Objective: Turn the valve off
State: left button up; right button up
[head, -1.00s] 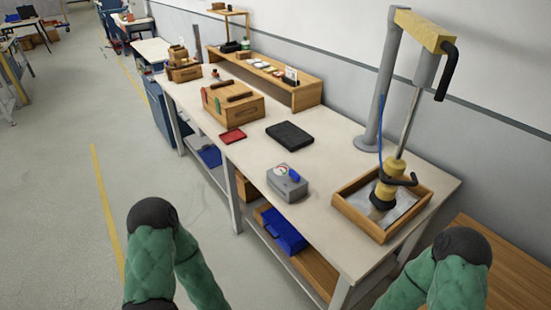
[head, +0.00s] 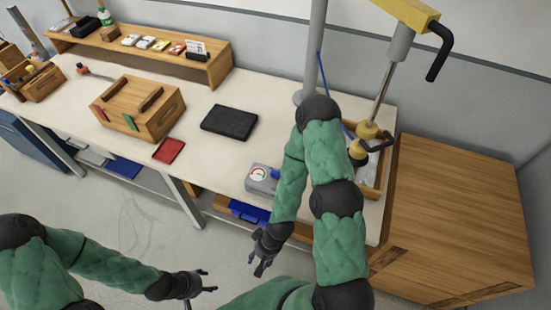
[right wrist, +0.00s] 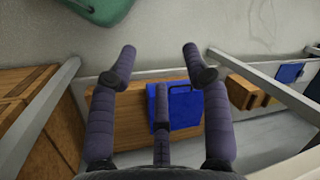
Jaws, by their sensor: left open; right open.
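A grey box (head: 258,185) with a round white-and-red gauge and a blue knob (head: 275,174) sits near the front edge of the workbench; the knob looks like the valve handle. My right gripper (head: 260,262) is open and empty, in front of the bench edge and below the box, not touching it. In the right wrist view its fingers (right wrist: 160,72) are spread with nothing between them. My left gripper (head: 207,282) is open and empty, further left and well away from the box. The box does not show in the right wrist view.
A black tray (head: 229,121), red tray (head: 168,151) and wooden toolbox (head: 139,107) stand left of the box. My right arm partly covers a wooden tray (head: 376,185) under a yellow-handled tool. A blue bin (right wrist: 178,107) sits on the shelf below. A wooden cabinet (head: 455,220) stands right.

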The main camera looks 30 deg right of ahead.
notch_tip(320, 180, up, 11)
jog(key=d+m+p, duration=0.2)
jog(key=p, duration=0.8)
jog(key=m+t+h+p, duration=0.1)
jog(key=m+t+p, duration=0.3)
jog(key=m, duration=1.9)
send_near(276, 174)
jog(key=shift+g, duration=0.4)
jog(key=b+x, duration=0.1)
jog(key=x, duration=0.2)
jog(key=b+x, duration=0.1)
jog(key=x, duration=0.2)
jog(key=b+x, duration=0.1)
jog(key=x, duration=0.1)
jog(key=shift+w+f, duration=0.25)
jog(key=shift+w, duration=0.25)
grip_shut()
